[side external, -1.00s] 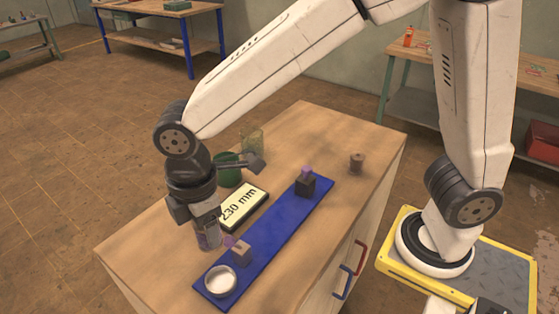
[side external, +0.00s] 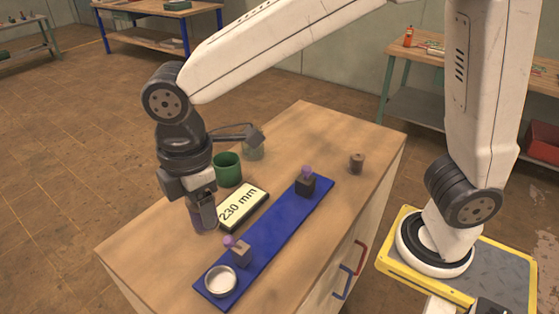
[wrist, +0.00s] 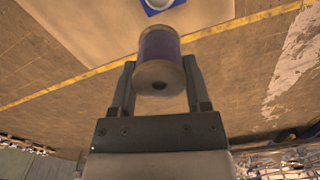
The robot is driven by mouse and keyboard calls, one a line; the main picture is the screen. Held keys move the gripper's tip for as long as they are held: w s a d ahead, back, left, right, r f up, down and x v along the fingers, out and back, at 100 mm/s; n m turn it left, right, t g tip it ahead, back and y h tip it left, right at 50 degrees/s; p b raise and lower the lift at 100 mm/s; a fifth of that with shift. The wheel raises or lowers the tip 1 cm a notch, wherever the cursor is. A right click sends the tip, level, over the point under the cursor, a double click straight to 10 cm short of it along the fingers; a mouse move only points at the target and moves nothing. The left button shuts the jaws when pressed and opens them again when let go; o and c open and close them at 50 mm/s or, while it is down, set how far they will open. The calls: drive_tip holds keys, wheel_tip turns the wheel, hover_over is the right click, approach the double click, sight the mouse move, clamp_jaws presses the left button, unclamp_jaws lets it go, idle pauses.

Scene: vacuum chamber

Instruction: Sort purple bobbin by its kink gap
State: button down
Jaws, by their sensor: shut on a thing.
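My gripper (side external: 202,200) is shut on the purple bobbin (side external: 205,219), which hangs upright near the left side of the bench. A cream display (side external: 242,206) reading "230 mm" lies just right of the gripper. A blue board (side external: 272,231) carries two dark blocks with purple knobs, one near (side external: 241,255) and one far (side external: 306,186). The kink gap cannot be made out.
A round white dish (side external: 220,281) sits at the board's near end. The bench's front left is clear.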

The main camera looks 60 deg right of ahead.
idle(0.6)
drive_tip(key=shift+w+d, duration=0.25)
drive_tip(key=shift+w, duration=0.25)
drive_tip(key=w+d+f, duration=0.1)
drive_tip(key=w+d, duration=0.9)
drive_tip(key=w, duration=0.2)
hover_over(227, 170)
drive_tip(key=w+d, duration=0.2)
drive_tip(key=w, duration=0.1)
wheel_tip(227, 170, down, 3)
drive_tip(key=shift+s+r, duration=0.15)
drive_tip(key=shift+f, duration=5.45)
